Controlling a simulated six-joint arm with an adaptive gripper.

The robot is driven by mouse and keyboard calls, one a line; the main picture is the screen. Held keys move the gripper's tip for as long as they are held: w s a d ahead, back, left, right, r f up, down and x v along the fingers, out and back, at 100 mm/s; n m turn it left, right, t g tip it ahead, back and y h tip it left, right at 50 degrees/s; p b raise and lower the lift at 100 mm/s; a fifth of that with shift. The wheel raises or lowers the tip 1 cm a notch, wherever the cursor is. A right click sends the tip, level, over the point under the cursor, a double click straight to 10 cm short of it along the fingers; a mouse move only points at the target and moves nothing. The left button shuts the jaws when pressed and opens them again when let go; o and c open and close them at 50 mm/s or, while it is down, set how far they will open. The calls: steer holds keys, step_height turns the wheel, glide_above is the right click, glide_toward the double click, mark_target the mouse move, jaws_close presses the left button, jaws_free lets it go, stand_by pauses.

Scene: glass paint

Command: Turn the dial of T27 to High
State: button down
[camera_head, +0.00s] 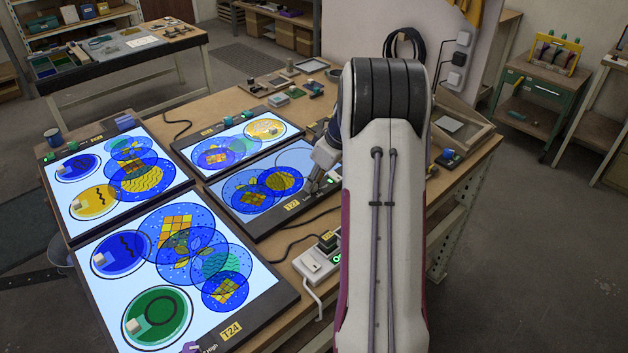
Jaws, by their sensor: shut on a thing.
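The light panel T27 (262,214) lies in the middle of the workbench, with its yellow T27 tag (291,205) on the front edge. Its screen looks dimmer and greyer than the other lit panels. Overlapping blue glass discs (262,191) with yellow patterns lie on it. My gripper (312,187) reaches down at the panel's front right edge, right of the tag, and is shut there on what looks like the dial. The dial is hidden by the fingers, so its setting cannot be read. My arm covers the panel's right end.
The lit panel T24 (263,296) lies in front to the left, with a "High" label by its edge. Two more lit panels (62,222) (187,155) lie behind and left. A white power strip (312,264) and dark cables lie just in front of T27.

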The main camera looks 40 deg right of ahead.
steer(key=shift+d+n+g+y, duration=0.15)
steer(key=shift+n+g+y, duration=0.25)
steer(key=shift+n, duration=1.1)
steer(key=c, duration=1.8)
jaws_free()
steer(key=shift+m+t, duration=0.3)
steer(key=shift+a+m+h, duration=0.2)
steer(key=shift+m+h, duration=0.6)
steer(key=shift+m, duration=1.4)
steer(key=shift+m+h, duration=0.4)
steer(key=shift+m, duration=0.4)
steer(key=shift+a+m+h, duration=0.15)
steer(key=shift+m+h, duration=0.45)
steer(key=shift+m, duration=1.1)
